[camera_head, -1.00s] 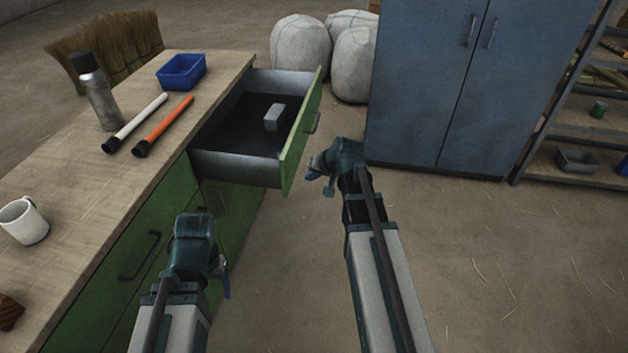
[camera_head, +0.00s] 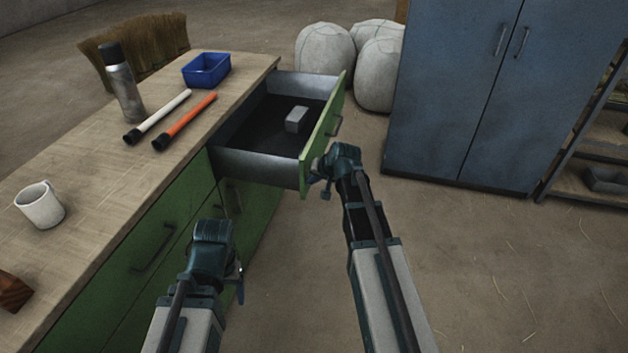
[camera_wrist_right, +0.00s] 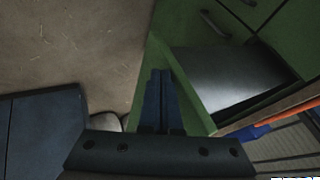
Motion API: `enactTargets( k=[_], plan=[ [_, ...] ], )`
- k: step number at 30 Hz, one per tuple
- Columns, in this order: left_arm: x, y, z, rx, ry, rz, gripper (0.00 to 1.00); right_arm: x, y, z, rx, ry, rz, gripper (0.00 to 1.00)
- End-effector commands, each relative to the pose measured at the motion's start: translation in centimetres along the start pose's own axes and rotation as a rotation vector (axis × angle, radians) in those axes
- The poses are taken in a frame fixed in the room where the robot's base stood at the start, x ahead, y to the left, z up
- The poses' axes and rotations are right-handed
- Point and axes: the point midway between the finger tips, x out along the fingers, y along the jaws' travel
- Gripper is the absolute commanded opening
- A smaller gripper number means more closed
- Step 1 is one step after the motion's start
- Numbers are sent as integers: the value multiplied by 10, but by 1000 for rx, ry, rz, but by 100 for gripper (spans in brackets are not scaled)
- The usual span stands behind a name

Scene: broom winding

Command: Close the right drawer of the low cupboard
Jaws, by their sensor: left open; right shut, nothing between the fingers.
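The right drawer (camera_head: 258,164) of the low cupboard (camera_head: 168,226) stands pulled out, with a green front (camera_head: 322,132) and grey metal sides. A small grey block (camera_head: 297,119) lies inside it. My right gripper (camera_head: 318,178) is shut and empty at the outer face of the drawer front, near its lower near corner. In the right wrist view, the shut blue fingers (camera_wrist_right: 160,98) lie over the green drawer front (camera_wrist_right: 196,112); I cannot tell whether they touch it. My left gripper (camera_head: 240,285) is beside the cupboard's front, its fingers partly hidden; it is open and apart from the drawer.
On the worktop (camera_head: 100,150) are a white mug (camera_head: 40,206), a dark bottle (camera_head: 122,85), a white rod (camera_head: 160,116), an orange rod (camera_head: 186,121) and a blue bin (camera_head: 206,71). A blue cabinet (camera_head: 480,90) stands at the back right. The floor at right is clear.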

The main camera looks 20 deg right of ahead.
Motion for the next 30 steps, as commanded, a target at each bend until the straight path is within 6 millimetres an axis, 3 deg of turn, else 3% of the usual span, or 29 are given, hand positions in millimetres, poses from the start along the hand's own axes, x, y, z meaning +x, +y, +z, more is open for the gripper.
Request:
enactTargets(
  k=[5, 11, 30],
  plan=[
    [0, 0, 0, 0, 0, 0, 74, 2, -4, 0, -1, -1, 0, 0],
    [0, 0, 0, 0, 0, 0, 74, 16, -29, -1, -5, -3, -2, 0],
    [0, 0, 0, 0, 0, 0, 74, 97, -181, -2, -4, -2, -2, 0]
  ],
)
